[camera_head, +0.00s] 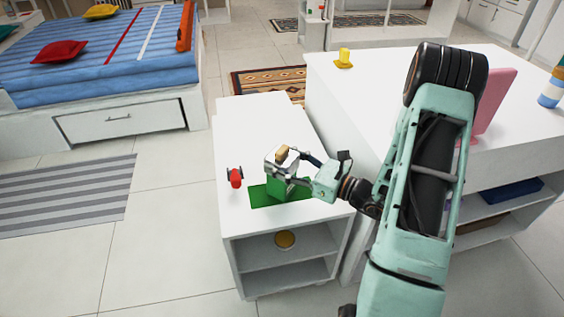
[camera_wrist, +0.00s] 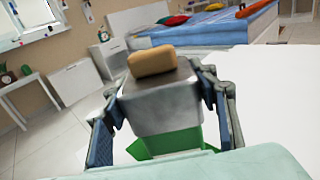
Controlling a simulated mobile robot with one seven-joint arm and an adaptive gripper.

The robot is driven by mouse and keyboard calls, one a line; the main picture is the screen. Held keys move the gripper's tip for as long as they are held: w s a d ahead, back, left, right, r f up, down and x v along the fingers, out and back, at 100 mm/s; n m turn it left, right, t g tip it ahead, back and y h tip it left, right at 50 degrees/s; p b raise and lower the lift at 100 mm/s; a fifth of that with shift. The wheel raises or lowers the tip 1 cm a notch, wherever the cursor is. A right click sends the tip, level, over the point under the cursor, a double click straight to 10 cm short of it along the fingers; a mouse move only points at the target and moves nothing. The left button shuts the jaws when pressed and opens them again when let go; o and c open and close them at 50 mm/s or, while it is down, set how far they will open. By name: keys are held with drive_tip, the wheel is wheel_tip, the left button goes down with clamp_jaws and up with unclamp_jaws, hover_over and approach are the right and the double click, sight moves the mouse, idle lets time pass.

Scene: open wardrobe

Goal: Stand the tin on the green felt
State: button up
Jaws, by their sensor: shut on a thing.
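The tin (camera_head: 276,184) is a boxy thing with a silver upper part and a bright green lower part. A tan block (camera_head: 282,153) rests on its top; it also shows in the wrist view (camera_wrist: 152,61). My gripper (camera_head: 293,168) is shut on the tin, with a finger on each side of its silver part (camera_wrist: 160,97). The tin looks upright, over the dark green felt (camera_head: 259,196) on the white cabinet top. I cannot tell whether its base touches the felt. The tin and gripper hide part of the felt.
A small red object (camera_head: 235,178) lies just left of the felt. The cabinet top (camera_head: 255,120) is clear behind. A higher white counter (camera_head: 375,90) on the right holds a yellow object (camera_head: 344,58) and a pink panel (camera_head: 492,103).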

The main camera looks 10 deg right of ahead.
sight(294, 166)
drive_tip(key=shift+r, duration=0.1)
drive_tip(key=o, duration=1.5)
drive_tip(key=shift+o, duration=0.2)
drive_tip(key=shift+s+d, duration=0.2)
drive_tip(key=shift+d, duration=0.1)
drive_tip(key=p+v, duration=0.1)
drive_tip(key=v, duration=0.6)
drive_tip(key=shift+p, duration=0.35)
drive_tip(key=shift+a, duration=0.1)
